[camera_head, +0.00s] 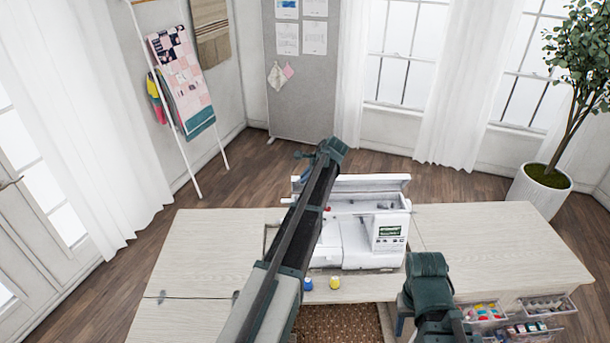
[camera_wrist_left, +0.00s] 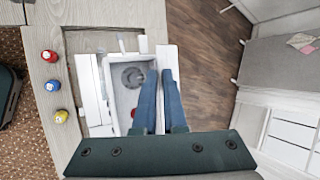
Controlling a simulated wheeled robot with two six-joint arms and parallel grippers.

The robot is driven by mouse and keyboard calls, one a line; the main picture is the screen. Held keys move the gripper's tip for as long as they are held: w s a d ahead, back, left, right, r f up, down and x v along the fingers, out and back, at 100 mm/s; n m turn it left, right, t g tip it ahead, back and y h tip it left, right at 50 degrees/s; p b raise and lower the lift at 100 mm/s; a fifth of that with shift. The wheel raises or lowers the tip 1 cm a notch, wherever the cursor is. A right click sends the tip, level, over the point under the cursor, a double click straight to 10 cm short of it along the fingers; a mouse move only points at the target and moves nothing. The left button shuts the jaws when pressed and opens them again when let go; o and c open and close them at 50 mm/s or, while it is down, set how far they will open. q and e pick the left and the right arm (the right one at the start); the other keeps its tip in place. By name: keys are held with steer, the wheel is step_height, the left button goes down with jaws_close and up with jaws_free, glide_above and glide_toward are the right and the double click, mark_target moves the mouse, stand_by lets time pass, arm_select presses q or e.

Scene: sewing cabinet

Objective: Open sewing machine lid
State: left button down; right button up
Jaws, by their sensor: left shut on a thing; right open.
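The white sewing machine (camera_head: 350,240) sits in the cabinet opening, with its small screen facing me. Its lid (camera_head: 365,184) stands raised along the machine's back edge, and the compartment beneath is open. In the left wrist view the lid is a narrow white strip (camera_wrist_left: 165,55) beside the open compartment (camera_wrist_left: 125,80). My left gripper (camera_head: 300,155) reaches over the machine to the lid's left end; its blue fingers (camera_wrist_left: 159,75) are closed on the lid. My arm hides part of the machine. My right gripper (camera_head: 402,320) is low in front of the cabinet, open, away from the machine, and partly hidden.
Yellow (camera_head: 334,283) and blue (camera_head: 307,284) spools stand on the front strip; a red spool (camera_wrist_left: 49,56) shows in the wrist view. Side trays (camera_head: 485,311) hold sewing supplies. The right tabletop (camera_head: 490,240) is clear. A potted plant (camera_head: 540,190) stands behind right.

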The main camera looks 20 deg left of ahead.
arm_select(q)
steer(key=shift+g+h, duration=0.4)
steer(key=shift+g, duration=0.3)
steer(key=w, duration=0.1)
steer(key=w+a+r+p, duration=0.1)
steer(key=w, duration=0.1)
steer(key=w+a+p, duration=0.1)
steer(key=shift+w+a+r, duration=0.15)
steer(key=shift+w+r, duration=0.2)
steer(key=shift+w, duration=0.05)
steer(key=shift+w+a+r, duration=0.1)
steer(key=shift+w+a, duration=0.2)
steer(key=shift+w, duration=0.25)
steer(key=shift+w+a, duration=0.4)
steer(key=shift+w, duration=0.4)
steer(key=c, duration=1)
jaws_free()
